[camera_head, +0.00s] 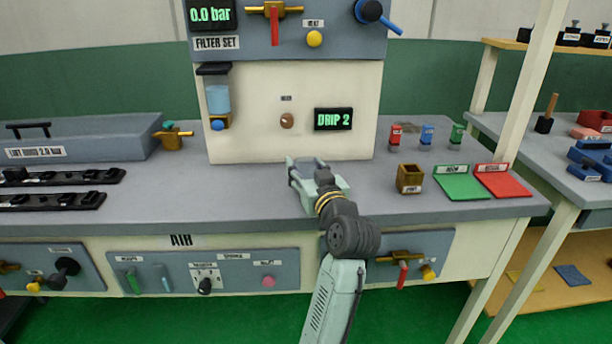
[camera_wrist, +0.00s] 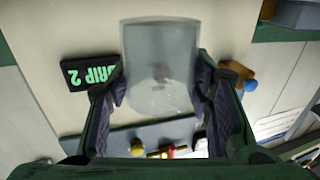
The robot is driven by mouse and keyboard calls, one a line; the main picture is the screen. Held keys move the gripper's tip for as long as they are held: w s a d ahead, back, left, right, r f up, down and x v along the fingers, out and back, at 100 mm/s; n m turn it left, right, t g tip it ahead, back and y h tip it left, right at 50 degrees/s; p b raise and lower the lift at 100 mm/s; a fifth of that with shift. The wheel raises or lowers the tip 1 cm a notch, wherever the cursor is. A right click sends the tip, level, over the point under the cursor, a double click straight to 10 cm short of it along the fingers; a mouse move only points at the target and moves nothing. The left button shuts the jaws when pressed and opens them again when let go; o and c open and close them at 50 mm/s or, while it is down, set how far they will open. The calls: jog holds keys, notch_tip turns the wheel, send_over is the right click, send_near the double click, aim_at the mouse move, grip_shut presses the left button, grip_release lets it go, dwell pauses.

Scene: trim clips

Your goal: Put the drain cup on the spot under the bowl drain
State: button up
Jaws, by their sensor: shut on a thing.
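The drain cup is a clear, see-through cup (camera_wrist: 160,70) between the finger pads of my gripper (camera_wrist: 160,92) in the wrist view. In the head view my gripper (camera_head: 306,168) is shut over the bench, right of the filter bowl; the cup is hard to make out there. The filter bowl (camera_head: 218,98) is pale blue and hangs on the panel's left side, with a blue drain knob (camera_head: 217,125) at its bottom. In the wrist view the drain's blue knob (camera_wrist: 250,85) is to the right of the cup. I cannot make out the spot under the drain.
The "DRIP 2" display (camera_head: 333,119) is on the panel behind my gripper. To the right are a brown box (camera_head: 409,179), a green tray (camera_head: 460,186) and a red tray (camera_head: 503,184). The bench (camera_head: 225,186) below the bowl looks clear.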

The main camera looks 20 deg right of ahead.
jog(key=shift+f, duration=1.05)
jog(key=shift+f, duration=0.15)
jog(key=shift+f, duration=0.15)
jog(key=o, duration=1.2)
jog(key=shift+o, duration=0.2)
